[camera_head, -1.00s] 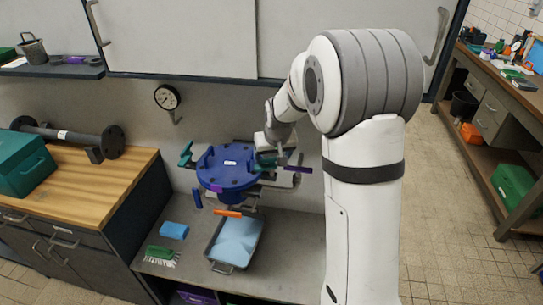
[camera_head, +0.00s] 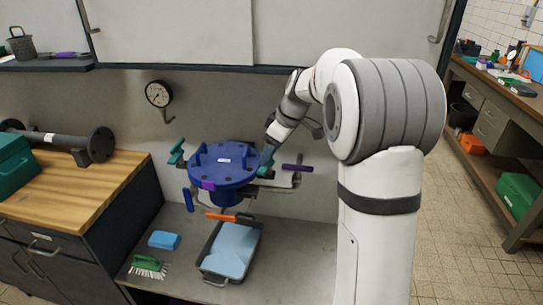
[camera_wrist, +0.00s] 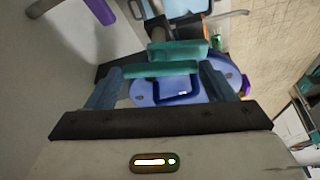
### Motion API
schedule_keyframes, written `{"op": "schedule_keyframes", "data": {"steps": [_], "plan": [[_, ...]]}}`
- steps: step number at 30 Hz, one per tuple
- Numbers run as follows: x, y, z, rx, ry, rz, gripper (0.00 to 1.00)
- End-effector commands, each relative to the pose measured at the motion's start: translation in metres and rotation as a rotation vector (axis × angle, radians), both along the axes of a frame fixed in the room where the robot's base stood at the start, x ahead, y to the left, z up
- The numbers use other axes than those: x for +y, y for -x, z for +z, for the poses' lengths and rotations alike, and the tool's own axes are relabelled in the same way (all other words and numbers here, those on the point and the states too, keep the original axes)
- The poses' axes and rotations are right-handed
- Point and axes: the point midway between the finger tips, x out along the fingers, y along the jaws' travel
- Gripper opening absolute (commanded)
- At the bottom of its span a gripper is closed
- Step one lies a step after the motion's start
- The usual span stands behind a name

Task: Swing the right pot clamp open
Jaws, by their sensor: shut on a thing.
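The blue pot (camera_head: 222,168) with its round flanged lid stands above the grey bench. The right pot clamp (camera_head: 265,163) is teal and sits at the right edge of the lid, partly hidden by my gripper (camera_head: 269,147). In the wrist view, my gripper (camera_wrist: 160,82) has its two fingers on either side of the teal clamp (camera_wrist: 160,69) and is shut on it. The blue lid (camera_wrist: 190,92) shows behind the clamp in that view. The left teal clamp (camera_head: 177,153) is at the lid's left edge, clear of my arm.
A purple handle (camera_head: 298,168) on a pipe is close to the right of the clamp. A blue handle (camera_head: 187,200) and an orange handle (camera_head: 221,217) are near the pot. A tray (camera_head: 230,250), a blue sponge (camera_head: 164,240) and a green brush (camera_head: 149,263) lie below. A gauge (camera_head: 158,94) is on the wall.

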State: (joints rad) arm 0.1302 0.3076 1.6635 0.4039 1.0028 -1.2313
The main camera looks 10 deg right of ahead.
Motion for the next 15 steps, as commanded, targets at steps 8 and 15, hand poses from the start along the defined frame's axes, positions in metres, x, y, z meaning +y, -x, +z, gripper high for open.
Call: {"op": "schedule_keyframes", "data": {"steps": [8,15], "plan": [[-0.0016,-0.0018,0.0000,-0.003,0.002,0.116,0.54],[-0.0017,-0.0022,0.0011,-0.004,0.003,0.149,0.54]]}}
